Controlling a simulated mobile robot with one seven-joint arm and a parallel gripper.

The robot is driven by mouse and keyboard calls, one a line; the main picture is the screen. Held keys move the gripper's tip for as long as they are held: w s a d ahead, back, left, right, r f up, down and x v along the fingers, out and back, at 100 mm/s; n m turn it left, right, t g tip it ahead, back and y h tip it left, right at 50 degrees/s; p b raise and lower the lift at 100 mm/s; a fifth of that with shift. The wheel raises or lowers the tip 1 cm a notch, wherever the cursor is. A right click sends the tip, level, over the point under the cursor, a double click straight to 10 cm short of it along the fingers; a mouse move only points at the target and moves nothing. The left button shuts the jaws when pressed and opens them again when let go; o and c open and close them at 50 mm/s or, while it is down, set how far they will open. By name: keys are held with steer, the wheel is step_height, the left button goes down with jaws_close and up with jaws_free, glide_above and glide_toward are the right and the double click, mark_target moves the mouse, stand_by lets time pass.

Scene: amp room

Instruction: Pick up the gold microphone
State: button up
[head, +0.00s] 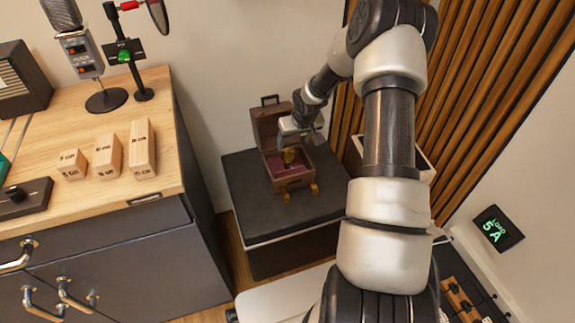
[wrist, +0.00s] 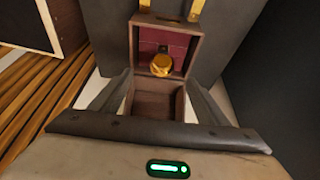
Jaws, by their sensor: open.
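The case's lid is raised at the back. In the wrist view the microphone (wrist: 161,65) lies against the red part of the case (wrist: 135,40), ahead of my fingers and near the middle between them. My gripper (wrist: 160,78) is open, with one finger on each side and nothing between them. In the head view my gripper (head: 300,136) is over the case, close above the microphone; its fingertips are partly hidden.
The case stands on a black-topped stand (head: 250,205) with clear room around it. A wooden desk (head: 100,205) with wooden blocks (head: 108,156) and a silver microphone (head: 79,52) is at left. Wooden slats (head: 475,70) line the wall at right.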

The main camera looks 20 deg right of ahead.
mark_target(288, 155)
steer(key=b+x, duration=0.1)
steer(key=x, duration=0.7)
steer(key=shift+b, duration=0.35)
steer(key=x, duration=0.1)
steer(key=b+x, duration=0.1)
steer(key=x, duration=0.3)
steer(key=shift+w+a+r+b, duration=0.15)
steer(key=shift+a+b, duration=0.1)
steer(key=shift+b, duration=0.15)
steer(key=c, duration=1.3)
step_height(288, 155, up, 10)
steer(key=p, duration=0.2)
steer(key=shift+p, duration=0.35)
